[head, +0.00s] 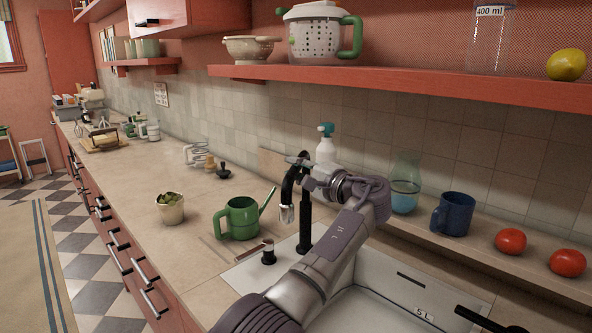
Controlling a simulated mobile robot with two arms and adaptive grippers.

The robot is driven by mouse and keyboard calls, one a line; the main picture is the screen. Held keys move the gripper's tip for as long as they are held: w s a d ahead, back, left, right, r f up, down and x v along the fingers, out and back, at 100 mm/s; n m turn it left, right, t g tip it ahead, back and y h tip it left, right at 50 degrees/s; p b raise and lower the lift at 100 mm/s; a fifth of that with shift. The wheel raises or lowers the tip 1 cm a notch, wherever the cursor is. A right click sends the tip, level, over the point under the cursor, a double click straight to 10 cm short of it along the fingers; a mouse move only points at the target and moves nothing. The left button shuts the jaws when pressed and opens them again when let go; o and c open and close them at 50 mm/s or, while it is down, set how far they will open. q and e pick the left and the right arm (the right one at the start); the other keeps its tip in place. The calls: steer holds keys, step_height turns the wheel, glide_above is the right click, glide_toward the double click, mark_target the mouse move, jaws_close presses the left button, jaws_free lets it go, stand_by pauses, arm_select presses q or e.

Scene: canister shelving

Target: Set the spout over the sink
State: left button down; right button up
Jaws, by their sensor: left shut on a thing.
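The black faucet spout (287,192) arches from its upright post (305,225). Its silver tip hangs at the left, over the sink's left ledge and counter side rather than over the basin. The white sink (375,312) is at the lower right, partly hidden by my left arm. My left gripper (303,166) is shut on the upper part of the spout, near the top of its bend. The fingers hide part of the spout there. My right gripper is not in view.
A green watering can (240,218) stands on the counter left of the spout, with a small pot (170,208) beyond it. A spray bottle (326,148) stands behind the faucet. A blue mug (453,214) and tomatoes (510,241) line the back ledge.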

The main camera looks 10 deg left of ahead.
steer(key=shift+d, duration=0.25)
arm_select(q)
steer(key=c, duration=1)
jaws_free()
steer(key=shift+a, duration=0.1)
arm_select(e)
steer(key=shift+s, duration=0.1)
